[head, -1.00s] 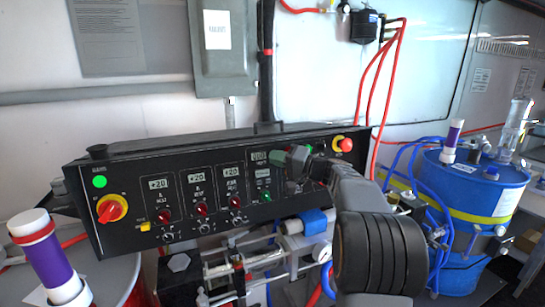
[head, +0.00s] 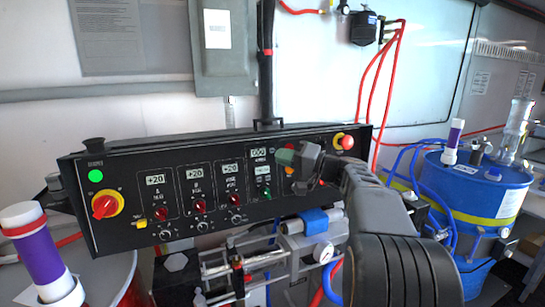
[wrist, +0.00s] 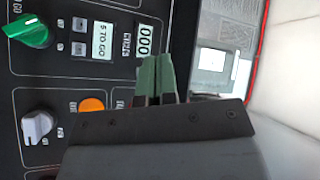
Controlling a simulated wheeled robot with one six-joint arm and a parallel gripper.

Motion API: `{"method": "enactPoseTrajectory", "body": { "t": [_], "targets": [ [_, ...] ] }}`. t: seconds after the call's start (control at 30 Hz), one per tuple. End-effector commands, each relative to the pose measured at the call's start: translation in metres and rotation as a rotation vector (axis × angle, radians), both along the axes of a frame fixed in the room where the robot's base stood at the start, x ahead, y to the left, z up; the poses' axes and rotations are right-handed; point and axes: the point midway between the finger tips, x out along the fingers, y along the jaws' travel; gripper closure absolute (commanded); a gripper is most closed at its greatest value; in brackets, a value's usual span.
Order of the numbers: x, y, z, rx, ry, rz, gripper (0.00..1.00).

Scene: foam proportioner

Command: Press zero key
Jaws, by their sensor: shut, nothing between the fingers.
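The black control panel (head: 130,180) stands ahead of me. My gripper (head: 285,157) is shut and empty, its green fingertips at the panel's upper right part, just right of the small numeric display (head: 258,152). In the wrist view the shut green fingers (wrist: 157,62) point at the panel beside the display reading 000 (wrist: 146,40). Small grey buttons (wrist: 79,25) sit near it, next to a display reading S TO GO (wrist: 103,40). I cannot read which key is the zero key; the fingers hide part of the panel. Contact with the panel cannot be told.
Near the fingers are an orange button (wrist: 92,104), a green knob (wrist: 28,31) and a grey knob (wrist: 38,127). A red push button (head: 346,142) on yellow sits at the panel's right end. A blue drum (head: 470,190) with hoses stands at right, a purple-banded cylinder (head: 45,248) at left.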

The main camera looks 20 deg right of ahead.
Motion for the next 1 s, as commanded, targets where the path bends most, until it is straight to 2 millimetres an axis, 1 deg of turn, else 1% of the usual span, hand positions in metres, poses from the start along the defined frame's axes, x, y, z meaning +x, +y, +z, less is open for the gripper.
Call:
{"method": "enactPoseTrajectory", "body": {
  "t": [0.1, 0.23, 1.0],
  "targets": [
    [-0.0078, -0.0002, -0.0002, -0.002, -0.001, -0.002, 1.00],
    [-0.0114, -0.0001, 0.0016, -0.001, 0.000, -0.001, 1.00],
    [-0.0115, 0.0001, 0.0021, 0.000, 0.001, 0.000, 1.00]
  ]
}}
